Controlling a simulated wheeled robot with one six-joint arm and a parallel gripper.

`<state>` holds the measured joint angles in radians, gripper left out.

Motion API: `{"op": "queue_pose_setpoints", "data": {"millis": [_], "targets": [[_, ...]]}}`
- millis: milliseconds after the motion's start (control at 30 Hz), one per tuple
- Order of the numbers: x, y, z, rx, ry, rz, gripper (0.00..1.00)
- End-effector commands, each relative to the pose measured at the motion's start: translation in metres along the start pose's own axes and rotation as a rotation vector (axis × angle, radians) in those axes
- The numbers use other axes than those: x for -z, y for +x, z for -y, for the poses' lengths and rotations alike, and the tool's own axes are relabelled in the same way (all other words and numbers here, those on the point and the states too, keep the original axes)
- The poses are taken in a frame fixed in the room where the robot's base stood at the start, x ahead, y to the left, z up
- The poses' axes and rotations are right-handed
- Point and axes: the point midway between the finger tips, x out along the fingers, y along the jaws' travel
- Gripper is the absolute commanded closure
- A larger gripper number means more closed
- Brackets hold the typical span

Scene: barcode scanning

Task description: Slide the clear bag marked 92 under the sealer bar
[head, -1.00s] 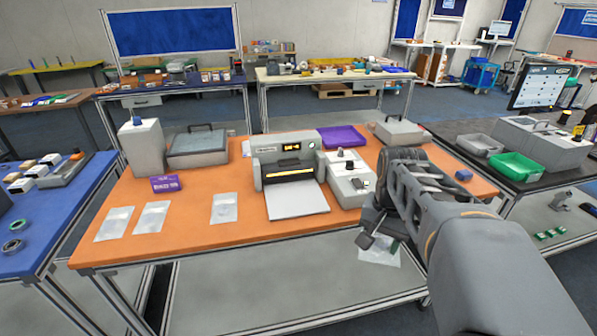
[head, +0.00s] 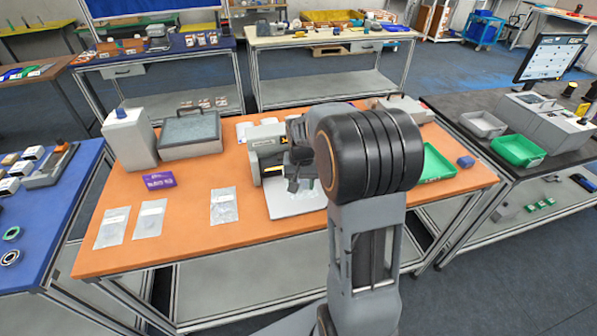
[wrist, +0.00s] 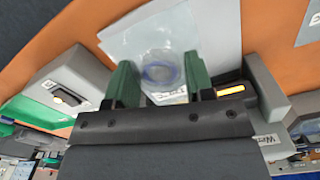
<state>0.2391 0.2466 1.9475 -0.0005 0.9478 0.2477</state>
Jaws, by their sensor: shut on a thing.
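My gripper (head: 300,183) is over the sealer's front plate, just before the sealer (head: 262,152). In the wrist view my gripper's green fingers (wrist: 161,80) are shut on a clear bag (wrist: 148,43) by its labelled end. The bag holds a dark ring-like item and lies over or just above the pale plate (wrist: 215,25); I cannot tell if it touches. The bag's label is too blurred to read. The sealer's lit slot (wrist: 232,90) is beside the right finger. My arm hides the sealer's right part in the head view.
Three flat clear bags lie on the orange table (head: 190,245) at left, the nearest to the sealer being this bag (head: 223,206). A purple box (head: 158,181) is behind them. A green tray (head: 437,165) is at right. A grey control box (wrist: 65,90) flanks the sealer.

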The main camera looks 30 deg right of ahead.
Motion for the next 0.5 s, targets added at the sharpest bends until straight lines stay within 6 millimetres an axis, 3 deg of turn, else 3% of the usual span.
{"op": "queue_pose_setpoints", "data": {"millis": [500], "targets": [[0.007, 0.039, 0.006, 0.000, -0.024, 0.000, 0.76]]}}
